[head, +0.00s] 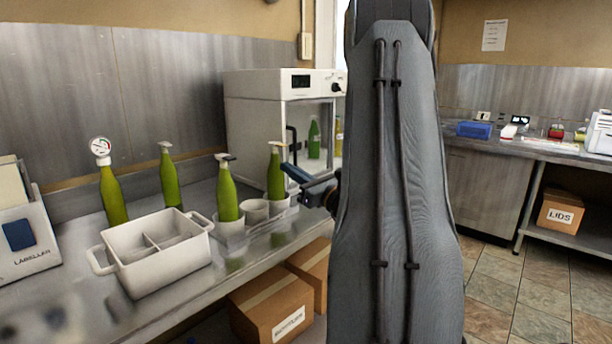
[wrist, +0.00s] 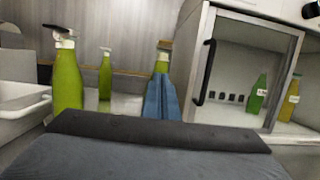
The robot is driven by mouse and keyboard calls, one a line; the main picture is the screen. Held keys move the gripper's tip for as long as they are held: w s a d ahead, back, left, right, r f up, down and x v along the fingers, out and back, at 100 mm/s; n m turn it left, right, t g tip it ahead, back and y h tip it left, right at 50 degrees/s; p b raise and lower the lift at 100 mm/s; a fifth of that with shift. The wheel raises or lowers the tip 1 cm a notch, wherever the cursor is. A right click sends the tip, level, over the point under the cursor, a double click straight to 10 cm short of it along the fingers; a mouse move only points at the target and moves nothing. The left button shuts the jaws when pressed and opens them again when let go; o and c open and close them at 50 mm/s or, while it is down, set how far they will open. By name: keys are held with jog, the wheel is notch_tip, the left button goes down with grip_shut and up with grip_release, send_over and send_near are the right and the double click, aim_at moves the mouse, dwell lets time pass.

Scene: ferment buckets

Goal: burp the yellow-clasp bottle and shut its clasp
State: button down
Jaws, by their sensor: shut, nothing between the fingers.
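The yellow-clasp bottle (head: 276,178) is a green bottle standing upright at the right end of the counter row, in front of the cabinet. Its yellowish top (head: 277,144) is small, and I cannot tell whether the clasp is open or shut. My gripper (head: 291,172) is beside this bottle, at its right in the head view. In the wrist view, the blue fingers of my gripper (wrist: 161,78) are together and empty. They cover the lower body of the bottle (wrist: 162,66), whose neck and top show above them. I cannot tell whether they touch it.
Small cups (head: 256,210) and a white divided tub (head: 160,266) are close by. A glass-door cabinet (head: 262,112) stands behind.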

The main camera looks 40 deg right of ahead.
jog(key=shift+w+r+p, duration=0.15)
jog(key=shift+r+p, duration=0.55)
jog(key=shift+r, duration=1.35)
